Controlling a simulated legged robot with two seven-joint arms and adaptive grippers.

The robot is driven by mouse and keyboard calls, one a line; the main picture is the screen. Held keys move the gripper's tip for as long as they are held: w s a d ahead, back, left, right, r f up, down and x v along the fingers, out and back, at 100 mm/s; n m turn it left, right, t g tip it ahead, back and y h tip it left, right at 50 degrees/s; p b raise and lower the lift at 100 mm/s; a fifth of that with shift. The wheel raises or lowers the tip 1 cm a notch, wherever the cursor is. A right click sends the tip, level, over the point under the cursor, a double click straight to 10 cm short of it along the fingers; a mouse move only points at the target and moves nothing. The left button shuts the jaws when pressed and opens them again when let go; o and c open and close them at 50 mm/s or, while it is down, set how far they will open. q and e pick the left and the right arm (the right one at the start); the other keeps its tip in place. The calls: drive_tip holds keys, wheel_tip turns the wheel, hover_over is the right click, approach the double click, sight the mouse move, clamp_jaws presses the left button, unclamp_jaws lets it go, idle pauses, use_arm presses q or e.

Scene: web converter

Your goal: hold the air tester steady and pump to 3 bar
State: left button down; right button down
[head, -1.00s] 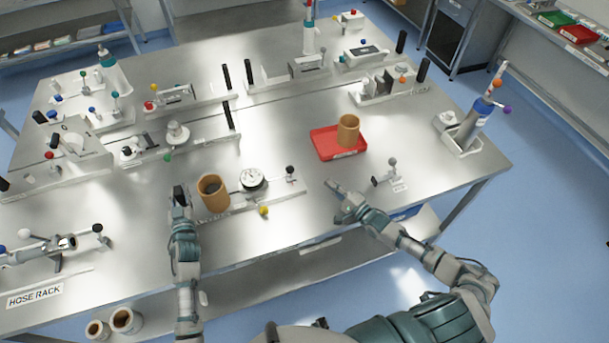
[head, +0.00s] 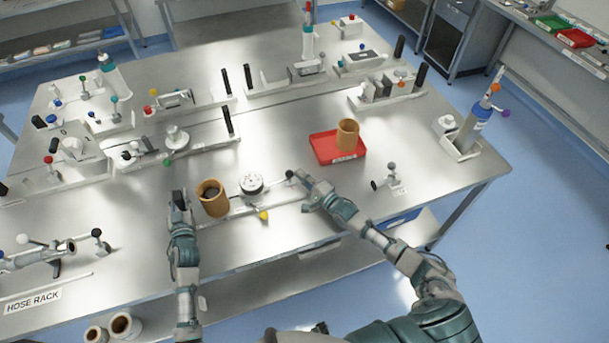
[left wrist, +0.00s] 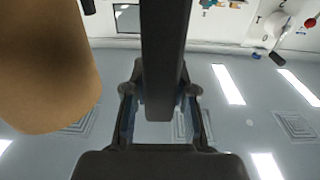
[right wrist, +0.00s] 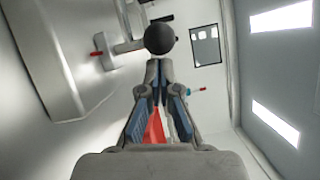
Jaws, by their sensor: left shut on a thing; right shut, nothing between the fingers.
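The air tester (head: 285,209) lies along the front of the table, with a round white gauge (head: 251,183), a yellow knob (head: 264,215) and a black ball knob (head: 289,174) at its right end. A brown core (head: 213,199) stands at its left end. My left gripper (head: 178,202) is shut on a black upright handle (left wrist: 163,60) left of the core; the core (left wrist: 45,65) also fills the left of the left wrist view. My right gripper (head: 300,180) is shut and empty at the ball knob, which shows just beyond its fingertips (right wrist: 160,38). I cannot tell whether they touch. The gauge reading is too small to read.
A red tray (head: 323,150) with another brown core (head: 347,134) lies behind my right gripper. A small stand (head: 393,177) is to its right. Several other fixtures fill the back and left.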

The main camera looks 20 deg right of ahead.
drive_tip(key=a, duration=0.7)
drive_tip(key=shift+d, duration=0.1)
drive_tip(key=d, duration=0.2)
drive_tip(key=d+f, duration=0.1)
drive_tip(key=d, duration=0.1)
drive_tip(key=shift+w+d, duration=0.1)
drive_tip(key=shift+d, duration=0.1)
drive_tip(key=v, duration=0.9)
idle(0.4)
